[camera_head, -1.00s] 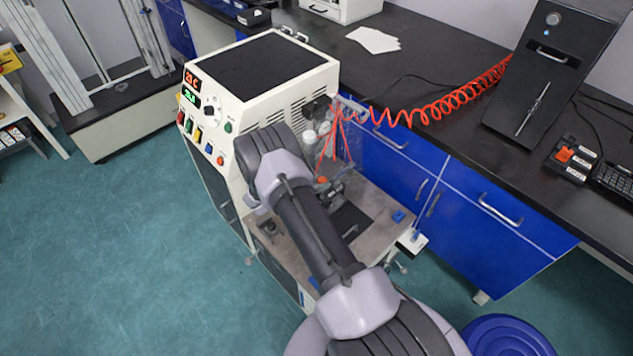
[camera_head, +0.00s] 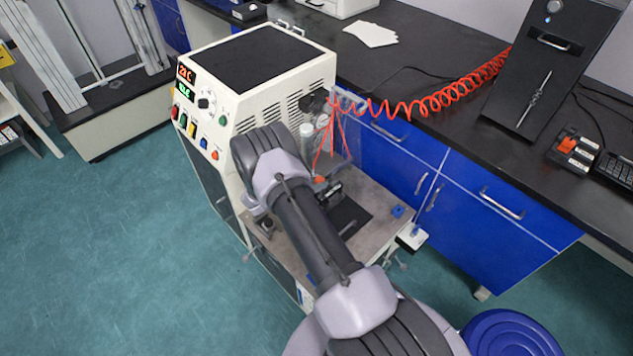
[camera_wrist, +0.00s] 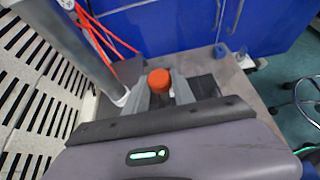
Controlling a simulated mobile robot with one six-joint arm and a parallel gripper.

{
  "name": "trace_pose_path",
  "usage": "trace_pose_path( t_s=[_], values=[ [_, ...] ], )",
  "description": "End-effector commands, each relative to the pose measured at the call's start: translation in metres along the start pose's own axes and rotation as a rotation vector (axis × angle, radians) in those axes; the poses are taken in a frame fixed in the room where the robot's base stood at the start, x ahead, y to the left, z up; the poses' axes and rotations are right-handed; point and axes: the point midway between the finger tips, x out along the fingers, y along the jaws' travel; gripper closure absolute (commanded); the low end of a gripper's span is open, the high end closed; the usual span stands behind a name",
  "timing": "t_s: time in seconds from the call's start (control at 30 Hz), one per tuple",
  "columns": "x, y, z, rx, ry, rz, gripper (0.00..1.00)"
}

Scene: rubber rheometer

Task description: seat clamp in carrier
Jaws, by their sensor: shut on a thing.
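My gripper (camera_wrist: 165,90) reaches over the worktop of the cream rheometer, seen in the wrist view. Its two grey fingers are shut on the clamp, of which a round orange-red knob (camera_wrist: 159,80) shows between the fingertips. The clamp's lower part is hidden by the fingers and the gripper body. In the head view the knob (camera_head: 320,180) shows just beyond my arm, close to the upright column. I cannot make out the carrier clearly, nor tell whether the clamp touches it.
The rheometer (camera_head: 262,82) stands left of the worktop, with slotted vents facing it. A dark plate (camera_head: 349,217) and small blue part (camera_head: 398,211) lie on the worktop (camera_head: 378,236).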

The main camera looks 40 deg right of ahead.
Motion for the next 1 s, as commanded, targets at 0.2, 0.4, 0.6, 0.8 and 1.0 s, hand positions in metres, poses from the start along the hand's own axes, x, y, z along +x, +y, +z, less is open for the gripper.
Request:
trace_pose_path(
  t_s=[0.2, 0.4, 0.6, 0.8, 1.0],
  values=[
    [0.003, 0.0, -0.004, 0.001, -0.001, 0.0, 1.0],
    [0.004, 0.0, -0.008, 0.001, -0.001, 0.0, 1.0],
    [0.006, 0.0, -0.011, 0.001, -0.001, 0.0, 1.0],
    [0.008, 0.0, -0.015, 0.001, -0.001, 0.0, 1.0],
    [0.01, 0.0, -0.018, 0.001, -0.001, 0.0, 1.0]
  ],
)
